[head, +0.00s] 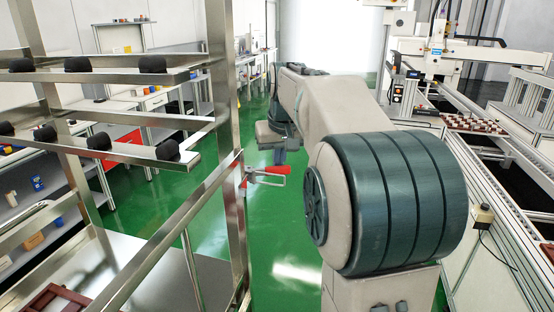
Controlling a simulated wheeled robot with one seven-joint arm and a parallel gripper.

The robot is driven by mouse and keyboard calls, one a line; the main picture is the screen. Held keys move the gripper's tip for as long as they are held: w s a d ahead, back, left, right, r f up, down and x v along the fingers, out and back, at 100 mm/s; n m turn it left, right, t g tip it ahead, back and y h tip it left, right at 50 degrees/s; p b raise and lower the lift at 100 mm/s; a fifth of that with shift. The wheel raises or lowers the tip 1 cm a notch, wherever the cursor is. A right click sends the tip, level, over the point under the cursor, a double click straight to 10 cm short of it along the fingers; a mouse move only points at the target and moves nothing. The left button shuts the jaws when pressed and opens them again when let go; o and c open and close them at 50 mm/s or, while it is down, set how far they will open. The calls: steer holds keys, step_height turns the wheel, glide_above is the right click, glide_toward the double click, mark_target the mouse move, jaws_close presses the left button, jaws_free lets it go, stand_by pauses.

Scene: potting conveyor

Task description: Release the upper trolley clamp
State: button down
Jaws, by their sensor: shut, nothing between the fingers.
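A toggle clamp with a red handle (276,171) is fixed to the right upright of the steel trolley (226,150). Its handle sticks out to the right, roughly level. Only this one clamp shows, and its latch is too small to make out. My arm reaches forward from the right. My gripper (279,157) points down and appears just above the handle in the picture. It is shut and empty. The fingers are small and dark, and I cannot tell the depth gap between them and the handle.
Trolley rails with black rollers (153,64) fill the left side. A dark red frame (58,301) lies on the trolley's lower shelf. The conveyor (480,165), with several small pots, runs along the right. Green floor (262,225) is clear between them.

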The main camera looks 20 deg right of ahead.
steer(key=shift+s, duration=0.1)
steer(key=p+v, duration=0.7)
steer(key=v, duration=0.3)
steer(key=shift+a, duration=0.15)
stand_by(0.3)
